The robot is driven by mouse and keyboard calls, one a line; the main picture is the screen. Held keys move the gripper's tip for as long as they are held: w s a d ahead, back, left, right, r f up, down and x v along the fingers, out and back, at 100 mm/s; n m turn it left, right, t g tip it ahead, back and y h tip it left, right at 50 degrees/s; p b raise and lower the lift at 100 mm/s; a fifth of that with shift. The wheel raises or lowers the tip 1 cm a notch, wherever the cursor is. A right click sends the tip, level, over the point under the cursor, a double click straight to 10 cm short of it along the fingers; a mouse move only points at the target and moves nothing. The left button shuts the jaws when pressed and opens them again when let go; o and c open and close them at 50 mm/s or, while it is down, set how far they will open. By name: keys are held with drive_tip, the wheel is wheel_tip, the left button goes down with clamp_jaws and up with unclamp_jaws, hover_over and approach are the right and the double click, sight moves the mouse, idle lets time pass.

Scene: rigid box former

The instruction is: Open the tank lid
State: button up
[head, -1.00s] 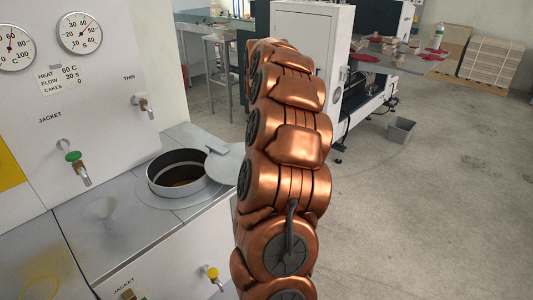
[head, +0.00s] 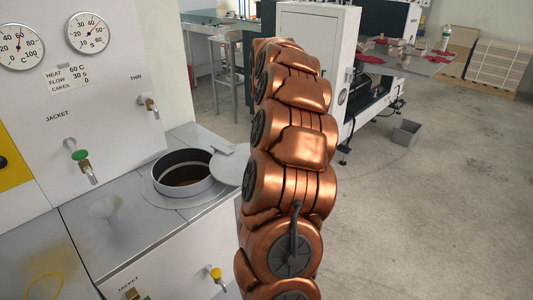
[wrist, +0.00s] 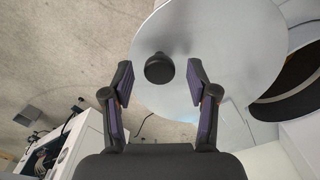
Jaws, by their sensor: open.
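The tank (head: 160,180) is a round metal-rimmed opening in the grey worktop, uncovered, with brownish contents inside. Its flat grey lid (head: 229,167) lies off to the right side of the opening, partly hidden behind my arm. In the wrist view the lid (wrist: 225,60) is a pale disc with a dark round knob (wrist: 159,68), and the dark tank opening (wrist: 290,85) shows at the right. My gripper (wrist: 160,72) is open, its two fingers on either side of the knob with gaps showing. My arm hides the gripper in the head view.
Taps (head: 84,165) and dials are on the white panel behind. A white machine (head: 315,65) stands behind my arm, with a grey bin (head: 406,132) on the floor. Open floor lies at the right.

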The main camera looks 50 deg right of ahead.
wheel_tip(320, 180, up, 11)
drive_tip(key=shift+r, duration=0.2)
idle(0.5)
drive_tip(key=shift+a, duration=0.1)
idle(0.5)
drive_tip(key=a+n+p, duration=0.2)
drive_tip(key=a+n, duration=0.3)
drive_tip(key=a, duration=2.1)
drive_tip(key=s+a+f+n+g+p, duration=0.1)
drive_tip(key=s+a+f, duration=0.3)
drive_tip(key=s+a, duration=0.3)
drive_tip(key=s+a+f+n+p, duration=0.1)
drive_tip(key=s+a+f, duration=0.4)
drive_tip(key=s, duration=0.9)
drive_tip(key=a, duration=0.2)
drive_tip(key=shift+s+a+n+g+p, duration=0.3)
drive_tip(key=shift+s+a+g, duration=0.1)
